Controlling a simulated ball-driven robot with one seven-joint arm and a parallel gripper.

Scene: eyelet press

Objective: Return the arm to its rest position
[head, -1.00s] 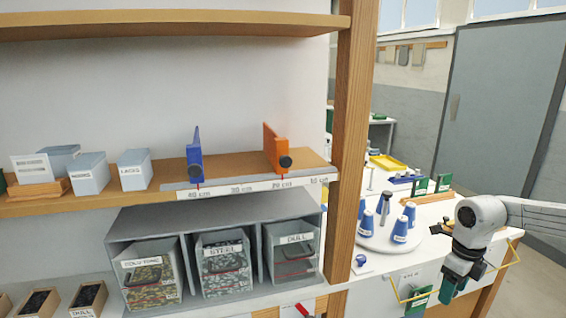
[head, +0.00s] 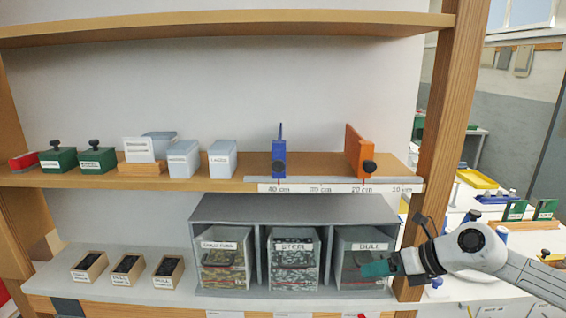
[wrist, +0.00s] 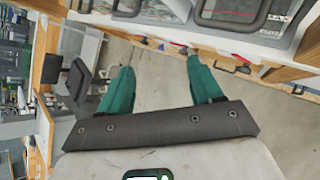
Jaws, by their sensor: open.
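My gripper (head: 376,268) is at the lower right of the head view, in front of the right end of the shelf unit and near the bin labelled DULL (head: 350,272). In the wrist view, its two green fingers (wrist: 162,82) are spread apart. Only floor shows between them, so it is open and empty. The arm comes in from the right edge of the head view.
A wooden post (head: 446,140) stands just behind my arm. The shelf (head: 60,180) carries blue and orange stops (head: 353,153) on a scale. A white bench (head: 490,240) with a yellow tray (head: 472,179) is behind at right. Open floor (wrist: 150,75) shows in the wrist view.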

